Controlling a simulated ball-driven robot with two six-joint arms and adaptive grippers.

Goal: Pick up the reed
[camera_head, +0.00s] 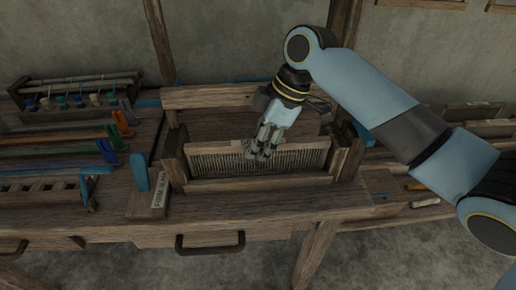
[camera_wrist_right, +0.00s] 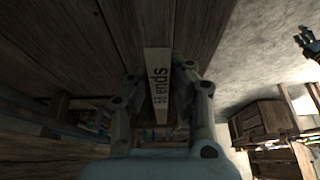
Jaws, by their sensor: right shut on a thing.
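The reed (camera_head: 215,162) is a long comb of fine upright teeth with a wooden top bar. It stands upright in a wooden frame on the bench in the head view. My right gripper (camera_head: 262,150) reaches down from above and is shut on its top edge, a little right of the middle. In the right wrist view a pale strip (camera_wrist_right: 158,70) printed "ends" runs between the two fingers of the right gripper (camera_wrist_right: 162,88). A small dark gripper shape, probably my left gripper (camera_wrist_right: 308,42), shows at the right edge; its jaws are too small to read.
Wooden end posts (camera_head: 173,158) flank the reed closely, with a front rail (camera_head: 255,184) before it. Racks of coloured tools (camera_head: 75,100) fill the far left. Drawer handles (camera_head: 210,243) jut from the bench front.

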